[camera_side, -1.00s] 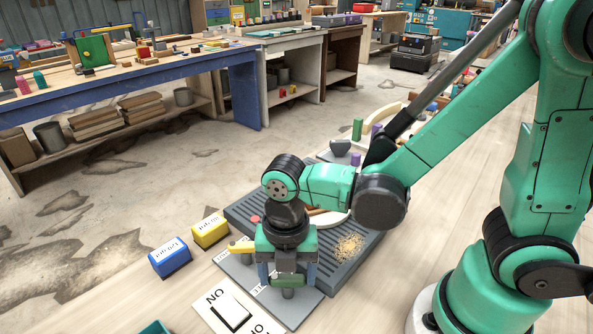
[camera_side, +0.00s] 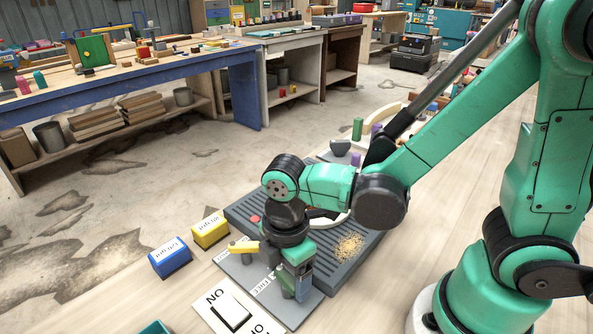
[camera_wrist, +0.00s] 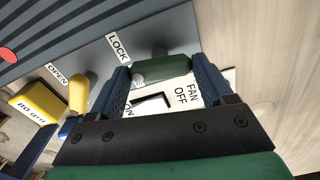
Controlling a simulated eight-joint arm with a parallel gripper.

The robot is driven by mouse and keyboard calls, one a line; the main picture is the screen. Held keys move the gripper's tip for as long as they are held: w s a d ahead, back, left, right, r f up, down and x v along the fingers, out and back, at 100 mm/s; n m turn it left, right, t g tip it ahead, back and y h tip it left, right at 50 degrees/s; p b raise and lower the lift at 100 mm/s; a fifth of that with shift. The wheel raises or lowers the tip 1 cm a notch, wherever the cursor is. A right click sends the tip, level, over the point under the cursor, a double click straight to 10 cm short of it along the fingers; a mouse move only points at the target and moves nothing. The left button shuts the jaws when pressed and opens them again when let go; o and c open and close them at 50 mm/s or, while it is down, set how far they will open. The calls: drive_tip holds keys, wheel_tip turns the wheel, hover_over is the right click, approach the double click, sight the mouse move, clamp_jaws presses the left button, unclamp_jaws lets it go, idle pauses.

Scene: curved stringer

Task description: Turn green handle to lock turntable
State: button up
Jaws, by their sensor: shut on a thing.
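The green handle (camera_wrist: 165,68) lies between the two blue fingers of my gripper (camera_wrist: 160,74) in the wrist view, and the gripper is shut on it. In the side view my gripper (camera_side: 294,284) is low over the grey plate (camera_side: 312,305), with the green handle (camera_side: 288,286) partly hidden by the fingers. A LOCK label (camera_wrist: 118,47) shows beside the handle in the wrist view. A FREE label (camera_side: 262,286) shows left of the gripper in the side view.
A yellow handle (camera_side: 243,247) with an OPEN label (camera_wrist: 57,75) is close to the left. Yellow (camera_side: 210,231) and blue (camera_side: 170,257) grit blocks stand further left. A fan switch (camera_side: 232,312) lies in front. A ribbed grey bed (camera_side: 350,270) with sawdust lies behind.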

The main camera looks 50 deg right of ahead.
sight(288, 276)
drive_tip(key=m, duration=0.7)
idle(0.7)
drive_tip(key=o, duration=1.2)
drive_tip(key=shift+r, duration=0.1)
drive_tip(key=shift+r, duration=2.7)
drive_tip(key=w+d+r+m+t, duration=0.2)
drive_tip(key=d+r+m+t, duration=0.2)
drive_tip(key=d+m+t, duration=0.3)
drive_tip(key=shift+w+d+r+m, duration=0.2)
drive_tip(key=shift+w+d+m, duration=0.15)
drive_tip(key=shift+d+m, duration=0.8)
